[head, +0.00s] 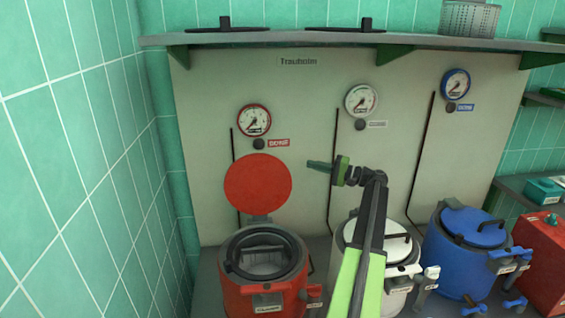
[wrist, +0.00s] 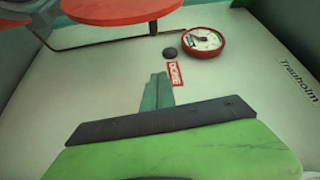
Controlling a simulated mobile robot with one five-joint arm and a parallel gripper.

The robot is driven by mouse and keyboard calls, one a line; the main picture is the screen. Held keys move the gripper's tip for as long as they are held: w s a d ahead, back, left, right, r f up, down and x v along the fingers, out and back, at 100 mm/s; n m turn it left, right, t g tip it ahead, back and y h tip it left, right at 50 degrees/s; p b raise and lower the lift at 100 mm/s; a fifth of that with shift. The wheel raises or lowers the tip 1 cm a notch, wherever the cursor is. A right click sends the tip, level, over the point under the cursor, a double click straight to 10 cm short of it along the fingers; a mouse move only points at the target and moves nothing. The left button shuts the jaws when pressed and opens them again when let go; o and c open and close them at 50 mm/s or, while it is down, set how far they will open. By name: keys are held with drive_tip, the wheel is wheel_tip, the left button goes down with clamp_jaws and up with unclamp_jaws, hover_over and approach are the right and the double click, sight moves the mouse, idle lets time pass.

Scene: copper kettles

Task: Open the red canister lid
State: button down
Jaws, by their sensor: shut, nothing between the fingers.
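The red canister (head: 262,284) stands at the lower left in the head view. Its round red lid (head: 258,184) is raised upright above the rear of the canister, and the dark-rimmed mouth shows a light interior. My gripper (head: 310,164) is shut and empty, to the right of the lid and apart from it, pointing left. In the wrist view, my gripper (wrist: 158,80) points toward the back panel, with the red lid (wrist: 125,10) at the top edge. The canister body is out of the wrist view.
A white canister (head: 362,255), partly behind my arm, and a blue canister (head: 465,250) stand to the right. A red box (head: 540,262) is at the far right. The panel (head: 310,110) carries several gauges and thin rods. A tiled wall (head: 70,170) bounds the left.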

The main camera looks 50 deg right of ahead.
drive_tip(key=w+a, duration=0.6)
drive_tip(key=w, duration=0.1)
drive_tip(key=shift+a+r, duration=0.15)
drive_tip(key=shift+a, duration=0.1)
idle(0.5)
